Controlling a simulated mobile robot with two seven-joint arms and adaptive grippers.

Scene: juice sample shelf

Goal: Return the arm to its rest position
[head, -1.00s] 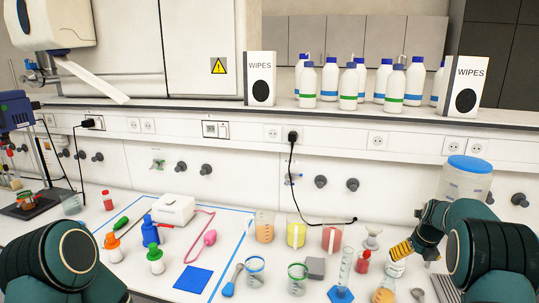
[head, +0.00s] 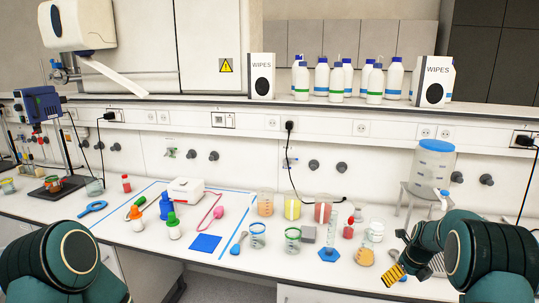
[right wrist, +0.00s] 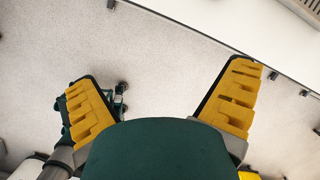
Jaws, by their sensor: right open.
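My right arm comes in at the lower right of the head view, bent at a dark green joint. Its right gripper (head: 396,270) has yellow finger pads and shows in front of the bench's right part. In the right wrist view, the two yellow fingers of the right gripper (right wrist: 160,80) are wide apart, with nothing between them and pale floor beyond. My left arm's dark green joint shows at the lower left of the head view; its gripper is out of the picture.
The white bench (head: 120,222) carries beakers, bottles and a blue square (head: 204,243). Nearest the right gripper are an orange-filled beaker (head: 364,256) and a blue-based cylinder (head: 329,254). A blue-lidded tank (head: 432,163) stands behind. Wipes boxes and bottles line the shelf (head: 330,105).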

